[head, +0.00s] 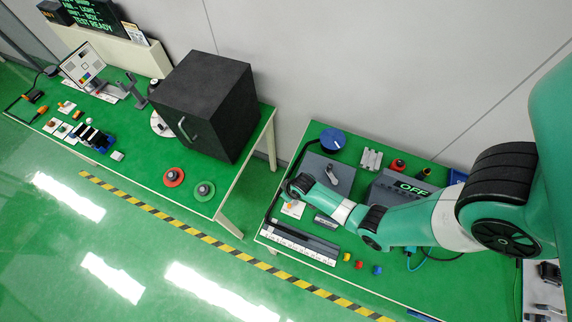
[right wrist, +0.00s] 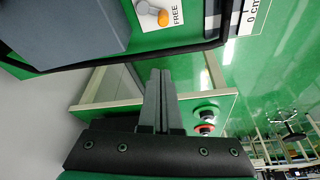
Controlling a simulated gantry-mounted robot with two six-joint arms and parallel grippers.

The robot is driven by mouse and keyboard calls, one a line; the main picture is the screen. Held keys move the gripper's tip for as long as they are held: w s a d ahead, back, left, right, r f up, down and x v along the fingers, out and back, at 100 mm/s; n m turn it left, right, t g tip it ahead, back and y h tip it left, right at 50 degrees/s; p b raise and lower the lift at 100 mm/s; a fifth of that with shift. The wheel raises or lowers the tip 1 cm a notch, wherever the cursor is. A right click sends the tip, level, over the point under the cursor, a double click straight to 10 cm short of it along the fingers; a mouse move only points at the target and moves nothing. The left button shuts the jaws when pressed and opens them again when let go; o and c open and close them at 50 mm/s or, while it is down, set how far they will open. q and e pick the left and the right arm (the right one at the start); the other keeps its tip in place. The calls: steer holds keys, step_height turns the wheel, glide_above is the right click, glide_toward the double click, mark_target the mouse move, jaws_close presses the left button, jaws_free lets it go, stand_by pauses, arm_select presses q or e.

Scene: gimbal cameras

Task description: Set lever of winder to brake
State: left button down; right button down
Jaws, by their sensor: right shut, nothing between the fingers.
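The winder looks like the grey box (head: 318,165) on the right bench, also in the right wrist view (right wrist: 80,25). Its lever (right wrist: 150,10) is grey with an orange knob and sits on a white plate (right wrist: 175,28); the word FREE shows beside the knob. The plate's other end is cut off, so a brake mark is not visible. In the head view the plate (head: 292,209) is small beside the box. My right gripper (head: 290,189) is at the box's left edge; in the right wrist view its fingers (right wrist: 160,75) are shut and empty, apart from the lever. My left gripper is out of view.
A blue disc (head: 333,137), a box reading OFF (head: 390,190) and a ruler strip (head: 300,245) are on this bench. A gap separates it from the left bench, which holds a black cabinet (head: 205,95) and red and green round pieces (head: 174,177).

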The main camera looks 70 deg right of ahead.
mark_target(293, 204)
steer(key=b+x, duration=0.7)
steer(key=x, duration=0.3)
steer(key=s+p, duration=0.1)
steer(key=s+a+p, duration=0.1)
steer(key=s, duration=0.1)
steer(key=shift+s+a+r, duration=0.1)
steer(key=shift+a+r, duration=0.1)
steer(key=shift+a, duration=0.05)
steer(key=shift+s+a+f, duration=0.1)
steer(key=shift+s, duration=0.1)
steer(key=shift+s+a, duration=0.1)
